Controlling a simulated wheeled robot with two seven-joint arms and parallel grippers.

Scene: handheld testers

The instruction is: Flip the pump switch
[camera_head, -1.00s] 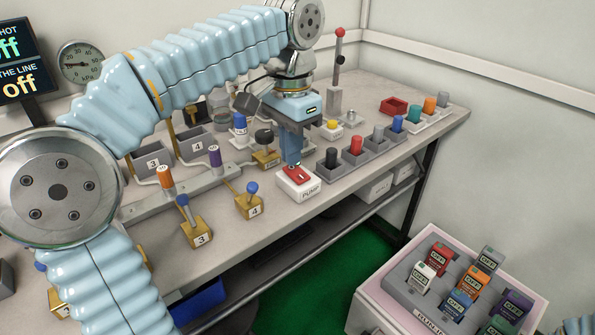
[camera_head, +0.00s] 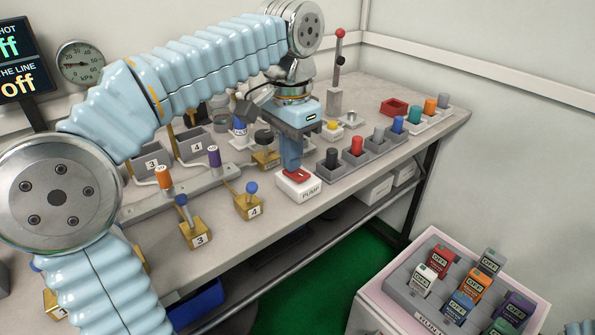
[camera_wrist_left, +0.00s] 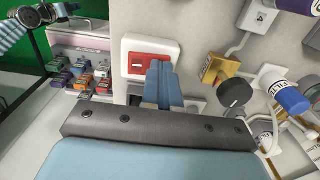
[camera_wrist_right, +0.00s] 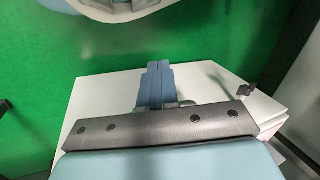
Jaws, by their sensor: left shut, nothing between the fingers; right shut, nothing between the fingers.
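The pump switch is a white box labelled PUMP (camera_head: 299,188) with a red rocker (camera_head: 297,177) on top, near the front edge of the bench. My left gripper (camera_head: 291,168) is shut and empty, pointing down with its blue fingertips at the far part of the rocker. In the left wrist view the red rocker (camera_wrist_left: 146,65) shows beside the closed fingertips (camera_wrist_left: 159,66), which cover its near right part. Whether they touch it is hard to tell. My right gripper (camera_wrist_right: 158,70) is shut and empty, away from the bench.
Valve levers numbered 3 (camera_head: 194,232) and 4 (camera_head: 248,205) stand left of the pump box. Coloured plugs, including a black one (camera_head: 331,159), line the bench to its right. A bin of coloured testers (camera_head: 372,296) stands at lower right. White boxes (camera_wrist_right: 100,100) lie below my right gripper.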

